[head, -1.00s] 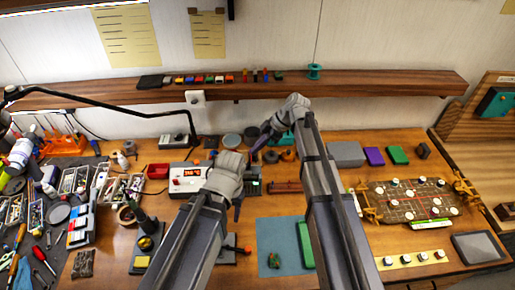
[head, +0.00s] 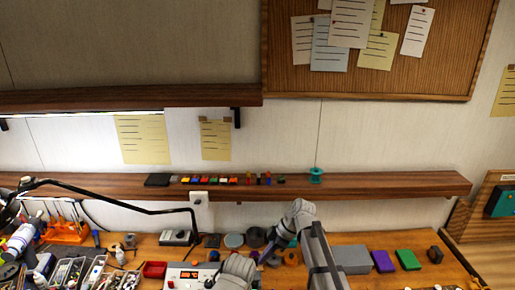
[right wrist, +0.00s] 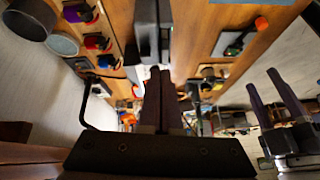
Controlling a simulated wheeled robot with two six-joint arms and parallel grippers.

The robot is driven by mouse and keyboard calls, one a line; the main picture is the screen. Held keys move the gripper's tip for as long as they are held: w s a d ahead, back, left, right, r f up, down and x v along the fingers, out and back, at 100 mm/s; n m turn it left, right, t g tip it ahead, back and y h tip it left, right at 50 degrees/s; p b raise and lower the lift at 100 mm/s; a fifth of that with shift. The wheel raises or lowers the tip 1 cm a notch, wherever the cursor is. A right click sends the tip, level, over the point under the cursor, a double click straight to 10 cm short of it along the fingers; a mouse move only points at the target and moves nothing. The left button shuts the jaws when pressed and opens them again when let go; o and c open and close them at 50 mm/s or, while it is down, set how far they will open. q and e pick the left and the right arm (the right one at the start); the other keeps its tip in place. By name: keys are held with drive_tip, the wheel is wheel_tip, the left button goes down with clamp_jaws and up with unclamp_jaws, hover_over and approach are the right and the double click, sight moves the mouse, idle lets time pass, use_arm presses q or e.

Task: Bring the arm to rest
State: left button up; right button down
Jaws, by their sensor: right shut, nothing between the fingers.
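My right gripper (head: 265,252) hangs above the back of the workbench in the head view, its fingers pointing down and left. In the right wrist view its two dark fingers (right wrist: 160,85) lie together with nothing between them. My left arm's wrist (head: 237,268) shows at the bottom edge of the head view, and its fingers are cut off there. In the right wrist view the left gripper (right wrist: 262,80) appears at the right, its two fingers apart and empty. Both grippers are clear of the bench objects as far as I can see.
A shelf (head: 400,185) with small coloured blocks runs along the wall behind. A black lamp arm (head: 120,207) reaches over the bench's left side.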

use_arm(q)
wheel_tip(320, 180, down, 11)
drive_tip(key=b, duration=0.9)
drive_tip(key=shift+r, duration=0.15)
use_arm(e)
drive_tip(key=s+d+f+m+h, duration=0.1)
drive_tip(key=s+f+m+h, duration=0.2)
drive_tip(key=s+f+m, duration=0.3)
drive_tip(key=s+d+f+m+h, duration=0.2)
drive_tip(key=s+f+m+h, duration=0.2)
drive_tip(key=s, duration=1)
wheel_tip(320, 180, down, 4)
drive_tip(key=m, duration=0.2)
drive_tip(key=shift+s+r+m, duration=0.2)
drive_tip(key=shift+m, duration=0.2)
use_arm(q)
drive_tip(key=shift+o, duration=0.2)
use_arm(e)
drive_tip(key=shift+d, duration=0.1)
